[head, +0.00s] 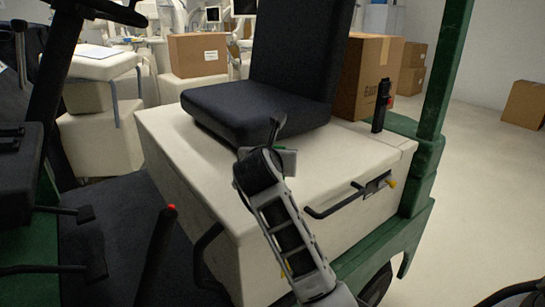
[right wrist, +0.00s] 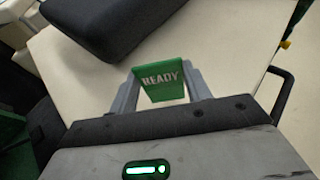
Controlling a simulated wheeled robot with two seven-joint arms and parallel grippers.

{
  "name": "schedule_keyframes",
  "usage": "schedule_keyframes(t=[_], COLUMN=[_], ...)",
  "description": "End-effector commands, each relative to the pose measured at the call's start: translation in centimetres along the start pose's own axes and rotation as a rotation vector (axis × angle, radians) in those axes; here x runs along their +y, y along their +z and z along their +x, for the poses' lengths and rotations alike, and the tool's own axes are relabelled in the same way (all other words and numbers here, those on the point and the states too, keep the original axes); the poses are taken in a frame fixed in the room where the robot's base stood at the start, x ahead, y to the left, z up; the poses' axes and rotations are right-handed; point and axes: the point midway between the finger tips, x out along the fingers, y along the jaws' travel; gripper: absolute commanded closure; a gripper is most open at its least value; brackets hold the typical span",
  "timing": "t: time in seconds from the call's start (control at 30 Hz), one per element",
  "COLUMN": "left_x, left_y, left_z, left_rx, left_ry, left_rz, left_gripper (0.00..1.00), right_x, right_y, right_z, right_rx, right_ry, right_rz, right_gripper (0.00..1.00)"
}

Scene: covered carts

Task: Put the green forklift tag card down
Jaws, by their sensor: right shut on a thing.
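The green tag card (right wrist: 163,84), printed "READY", is between the two grey fingers of my right gripper (right wrist: 165,92) in the right wrist view. The gripper is shut on it. In the head view my right gripper (head: 272,147) is over the cream cover of the forklift body (head: 170,130), just in front of the black seat. Only a small part of the card shows there, behind the wrist. Whether the card touches the cover, I cannot tell. My left gripper is in neither view.
The black seat (head: 262,110) stands behind the gripper. A black handle (head: 345,201) is on the cover's right side, and a green post (head: 440,90) rises beyond it. A cardboard box (head: 368,75) is behind the seat. The cream top around the gripper is clear.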

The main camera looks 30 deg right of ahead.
Motion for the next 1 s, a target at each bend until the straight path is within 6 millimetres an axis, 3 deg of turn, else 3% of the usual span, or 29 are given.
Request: schedule_keyframes(t=[0.2, 0.23, 0.3, 0.57, 0.73, 1.0], left_x=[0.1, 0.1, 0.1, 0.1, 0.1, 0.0], left_y=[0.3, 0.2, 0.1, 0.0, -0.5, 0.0], left_z=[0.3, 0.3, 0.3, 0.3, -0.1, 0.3], left_rx=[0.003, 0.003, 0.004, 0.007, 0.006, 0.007], left_ry=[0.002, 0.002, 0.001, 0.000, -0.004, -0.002], left_rz=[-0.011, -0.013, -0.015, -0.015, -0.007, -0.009], left_gripper=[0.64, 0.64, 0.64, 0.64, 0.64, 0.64], right_x=[0.0, 0.0, 0.0, 0.0, 0.1, 0.1], right_y=[-0.8, -0.7, -0.7, -0.6, 0.5, 0.1], right_z=[0.3, 0.3, 0.3, 0.2, -0.4, -6.1], right_rx=[0.000, 0.000, 0.000, 0.000, -0.001, 0.001], right_ry=[-0.001, -0.001, -0.001, -0.001, 0.002, 0.005], right_rz=[0.000, -0.001, -0.001, -0.001, -0.001, 0.003], right_gripper=[0.68, 0.46, 0.30, 0.30, 0.30, 0.30])
